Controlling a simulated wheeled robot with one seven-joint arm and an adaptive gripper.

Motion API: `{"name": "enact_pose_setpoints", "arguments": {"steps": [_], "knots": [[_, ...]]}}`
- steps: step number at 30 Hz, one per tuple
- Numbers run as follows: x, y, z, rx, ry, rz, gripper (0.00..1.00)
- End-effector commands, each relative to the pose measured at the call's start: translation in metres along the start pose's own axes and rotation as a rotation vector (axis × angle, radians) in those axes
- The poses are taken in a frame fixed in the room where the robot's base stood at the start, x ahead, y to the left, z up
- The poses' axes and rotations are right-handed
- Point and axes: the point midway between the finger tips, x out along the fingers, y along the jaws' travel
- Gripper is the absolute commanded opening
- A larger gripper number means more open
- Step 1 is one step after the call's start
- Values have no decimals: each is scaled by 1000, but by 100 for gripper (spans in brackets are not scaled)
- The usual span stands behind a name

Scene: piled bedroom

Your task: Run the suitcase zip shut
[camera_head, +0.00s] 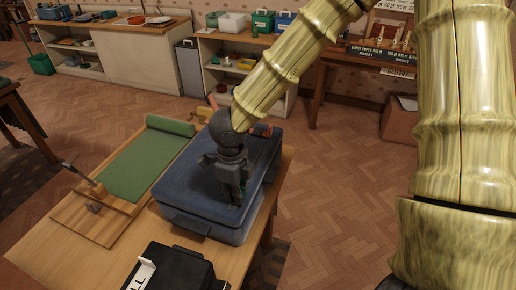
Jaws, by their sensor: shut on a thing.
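A blue suitcase (190,190) lies flat on the wooden table, its lid down over the body. My gripper (236,200) points down over the suitcase's right-hand part, near its front right edge. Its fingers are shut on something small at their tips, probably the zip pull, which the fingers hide. I cannot tell how much of the zip is closed. A dark handle or latch shows on the suitcase's near side.
A green mat (148,165) on a wooden board (85,217) lies left of the suitcase. A black box (175,268) stands at the table's near edge. Shelves with containers (233,72) line the back. Parquet floor (335,185) is open to the right.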

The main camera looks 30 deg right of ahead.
Motion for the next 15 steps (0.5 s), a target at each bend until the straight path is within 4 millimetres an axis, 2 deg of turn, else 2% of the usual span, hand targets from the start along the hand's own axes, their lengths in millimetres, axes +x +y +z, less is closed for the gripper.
{"name": "enact_pose_setpoints", "arguments": {"steps": [1, 2, 5, 15], "knots": [[-1, 2, 1, -1, -2, 0, 0], [-1, 3, 1, -1, -2, 0, 13], [0, 2, 1, 0, -2, 0, 31], [-1, 2, 0, 0, -1, 0, 33]]}}
